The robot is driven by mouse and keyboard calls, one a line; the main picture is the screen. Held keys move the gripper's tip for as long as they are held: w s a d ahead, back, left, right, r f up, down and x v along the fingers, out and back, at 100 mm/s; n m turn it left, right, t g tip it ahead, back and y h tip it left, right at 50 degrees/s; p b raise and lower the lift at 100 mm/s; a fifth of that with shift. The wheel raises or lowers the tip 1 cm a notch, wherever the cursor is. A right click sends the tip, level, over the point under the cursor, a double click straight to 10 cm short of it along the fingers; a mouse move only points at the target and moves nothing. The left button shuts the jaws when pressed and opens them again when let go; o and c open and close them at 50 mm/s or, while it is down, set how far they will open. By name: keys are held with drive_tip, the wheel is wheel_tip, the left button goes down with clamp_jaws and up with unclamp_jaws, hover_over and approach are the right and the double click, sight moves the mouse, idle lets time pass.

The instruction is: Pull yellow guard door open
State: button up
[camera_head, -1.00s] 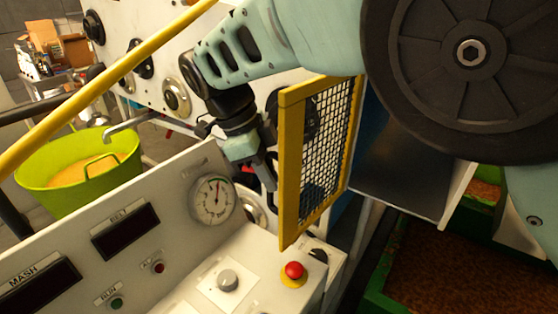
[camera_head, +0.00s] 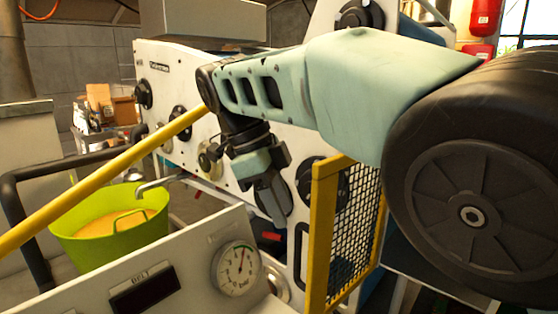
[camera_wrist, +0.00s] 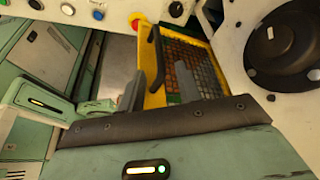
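The yellow guard door (camera_head: 322,235) has a yellow frame around dark wire mesh. It stands right of centre in the head view, with its lower part cut off. In the wrist view the door (camera_wrist: 147,98) shows beyond my gripper, with a dark handle-like bar (camera_wrist: 156,58) along its frame. My gripper (camera_head: 272,195) points down to the left of the door in the head view, with a visible gap between them. A grey fingertip (camera_wrist: 132,90) appears beside the door frame in the wrist view. Nothing is seen held, and the finger spacing is unclear.
The white control panel with a pressure gauge (camera_head: 236,268) stands in front of and below my gripper. A yellow rail (camera_head: 110,178) crosses the left side. A green tub (camera_head: 112,225) stands behind it. The white machine wall (camera_head: 172,85) lies behind my arm.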

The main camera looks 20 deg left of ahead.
drive_tip(key=p+v, duration=0.7)
drive_tip(key=v, duration=0.1)
drive_tip(key=shift+a+r, duration=0.15)
drive_tip(key=shift+r, duration=0.25)
drive_tip(key=shift+f, duration=0.1)
